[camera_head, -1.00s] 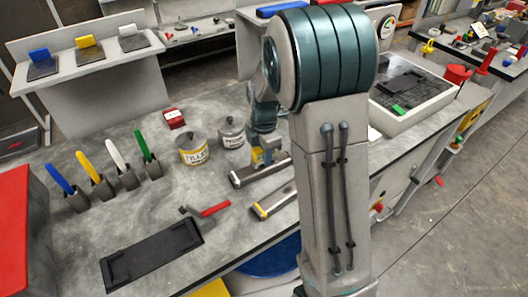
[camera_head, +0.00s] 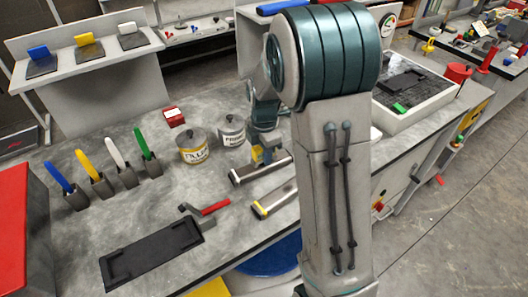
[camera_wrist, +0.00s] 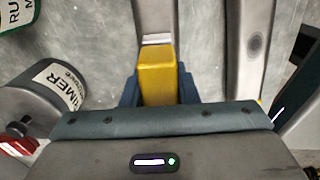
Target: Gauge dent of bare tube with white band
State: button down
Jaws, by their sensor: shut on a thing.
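The bare grey tube with a white band (camera_head: 249,174) lies on the bench, its banded end to the left. In the wrist view that tube (camera_wrist: 155,15) runs up from under the jaws, its white band (camera_wrist: 157,39) just beyond the yellow block. My gripper (camera_wrist: 158,90) has its dark blue fingers shut on the yellow block (camera_wrist: 157,70). In the head view my gripper (camera_head: 264,158) is over the white-banded tube. I cannot tell whether the block touches the tube. No dent shows on this tube's visible part.
A second tube (camera_head: 280,196) with a yellow band lies parallel in front; it has a dark round spot (camera_wrist: 256,43). The primer can (camera_head: 231,132) stands close behind, beside the filler can (camera_head: 193,147). A red-handled tool (camera_head: 212,208) and black tray (camera_head: 150,255) lie left.

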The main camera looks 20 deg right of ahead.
jog(key=shift+f+b, duration=0.35)
jog(key=shift+f, duration=0.15)
jog(key=c, duration=1)
grip_release()
jog(key=shift+c, duration=0.2)
jog(key=shift+r, duration=0.1)
notch_tip(320, 180, up, 14)
jog(key=s+f+m+t, duration=0.2)
jog(key=s+m+t, duration=0.1)
jog(key=s+m, duration=1.7)
jog(key=shift+s+f+m+b, duration=0.15)
jog(key=shift+s+m+b, duration=0.2)
jog(key=shift+s, duration=0.2)
